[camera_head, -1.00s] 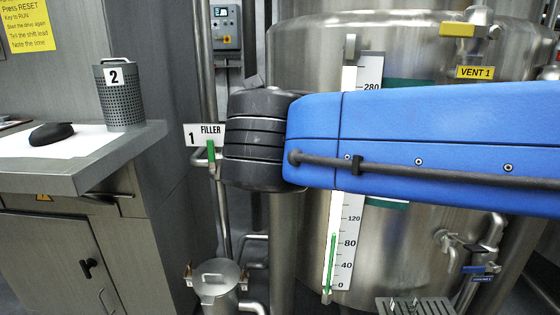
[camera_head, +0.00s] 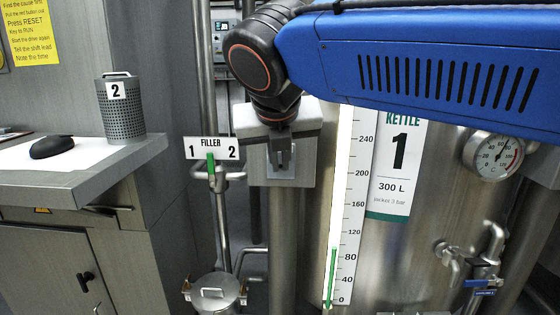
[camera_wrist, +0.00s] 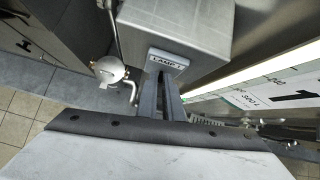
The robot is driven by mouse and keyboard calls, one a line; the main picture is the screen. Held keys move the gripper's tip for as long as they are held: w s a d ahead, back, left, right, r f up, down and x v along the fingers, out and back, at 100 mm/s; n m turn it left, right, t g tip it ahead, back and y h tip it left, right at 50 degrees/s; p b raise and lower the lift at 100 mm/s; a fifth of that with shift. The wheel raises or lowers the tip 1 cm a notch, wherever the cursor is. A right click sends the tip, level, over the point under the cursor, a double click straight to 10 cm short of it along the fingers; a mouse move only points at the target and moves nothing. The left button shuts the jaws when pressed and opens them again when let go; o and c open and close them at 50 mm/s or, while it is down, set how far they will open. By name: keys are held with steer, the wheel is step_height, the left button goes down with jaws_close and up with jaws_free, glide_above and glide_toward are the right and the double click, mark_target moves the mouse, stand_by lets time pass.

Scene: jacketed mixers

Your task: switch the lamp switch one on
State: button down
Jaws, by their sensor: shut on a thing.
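Lamp switch one is on a grey metal box (camera_head: 254,168) on a post in front of the kettle. The wrist view shows the same box (camera_wrist: 175,30) with a "LAMP 1" label (camera_wrist: 167,60) on it. My gripper (camera_head: 281,158) points down at the box's front plate. In the wrist view my gripper's fingers (camera_wrist: 165,82) are close together just under the label, shut on the switch lever. The lever is mostly hidden between the fingers, so I cannot tell its position.
Kettle 1 (camera_head: 470,215) with its level scale (camera_head: 348,215) stands right behind the box. A filler sign (camera_head: 210,148) with a green handle is at left.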

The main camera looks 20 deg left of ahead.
steer(key=c, duration=1.9)
jaws_free()
steer(key=v, duration=1.7)
steer(key=shift+s+r, duration=0.1)
steer(key=shift+r, duration=0.05)
steer(key=shift+d, duration=0.1)
